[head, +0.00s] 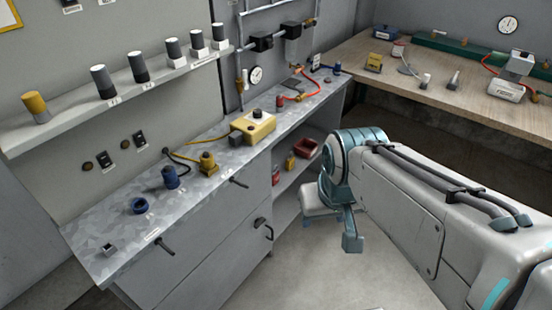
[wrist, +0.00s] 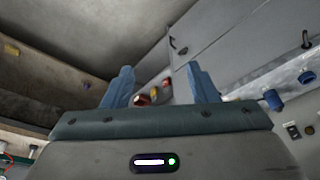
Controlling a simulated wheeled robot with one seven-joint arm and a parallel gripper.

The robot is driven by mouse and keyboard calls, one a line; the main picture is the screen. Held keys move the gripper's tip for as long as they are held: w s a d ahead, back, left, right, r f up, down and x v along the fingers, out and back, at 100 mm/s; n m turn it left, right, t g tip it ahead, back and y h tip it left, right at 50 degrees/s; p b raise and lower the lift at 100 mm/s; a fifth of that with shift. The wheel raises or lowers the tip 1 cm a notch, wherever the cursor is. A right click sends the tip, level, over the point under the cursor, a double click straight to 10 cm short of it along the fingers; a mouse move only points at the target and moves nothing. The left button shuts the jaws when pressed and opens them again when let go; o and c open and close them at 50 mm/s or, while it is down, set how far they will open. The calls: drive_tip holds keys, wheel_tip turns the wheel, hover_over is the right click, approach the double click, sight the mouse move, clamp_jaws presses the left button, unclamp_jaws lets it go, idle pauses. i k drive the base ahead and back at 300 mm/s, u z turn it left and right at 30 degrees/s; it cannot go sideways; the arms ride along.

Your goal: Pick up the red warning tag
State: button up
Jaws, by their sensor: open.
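On the open shelf under the grey counter, a small red item (head: 275,175) stands at the left end; it may be the red warning tag, but it is too small to be sure. It also seems to show in the wrist view as a small red patch (wrist: 167,83) between the fingers. My gripper (wrist: 160,78) is open, with nothing between its two blue fingers. In the head view my gripper (head: 350,240) hangs in front of the shelf, to the right of the items and apart from them.
A red bin (head: 305,147) and a yellow item (head: 290,162) share the shelf. The grey counter (head: 110,240) above carries blue and yellow fittings and a yellow box (head: 253,126). Drawer handles (head: 165,246) stick out from its front. A wooden bench (head: 440,95) stands at the back right.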

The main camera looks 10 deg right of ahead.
sight(275, 175)
drive_tip(key=z, duration=0.55)
drive_tip(key=k, duration=0.65)
drive_tip(key=z, duration=1.05)
drive_tip(key=i, duration=2.2)
drive_tip(key=u, duration=1.35)
drive_tip(key=i, duration=0.6)
drive_tip(key=u, duration=0.7)
